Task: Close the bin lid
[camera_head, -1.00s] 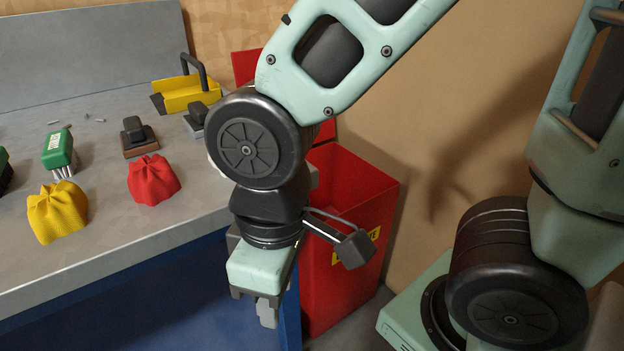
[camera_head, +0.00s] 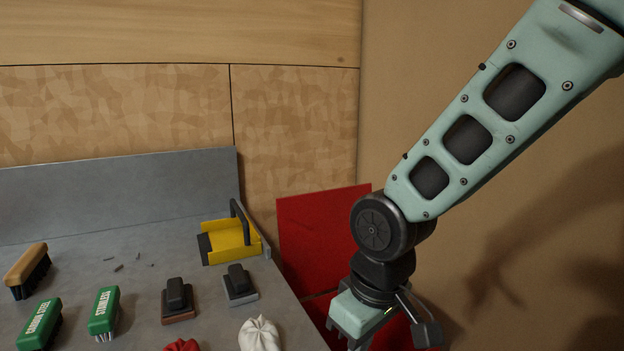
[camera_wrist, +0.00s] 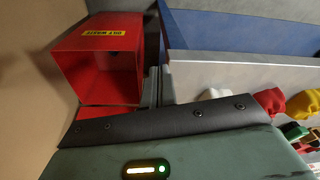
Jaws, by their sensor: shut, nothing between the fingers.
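The red bin's lid (camera_head: 318,230) stands raised and upright against the wall in the head view, beyond the bench's right end. The bin body (camera_head: 392,338) shows only partly below it, behind my wrist. In the wrist view the open red bin (camera_wrist: 70,60) is at upper left, with a yellow label; a red strip of it or its lid (camera_wrist: 108,112) shows below. My gripper's fingers (camera_wrist: 153,88) are shut and empty, beside the bin's right side in that view. In the head view the fingertips are cut off by the bottom edge.
The grey bench (camera_head: 80,235) holds a yellow dustpan (camera_head: 230,242) near the lid, dark blocks (camera_head: 238,282), several brushes (camera_head: 103,312), a white rag (camera_head: 259,335) and a red rag (camera_head: 183,345). The bench edge runs close to the bin. A bare wall (camera_head: 480,190) is at right.

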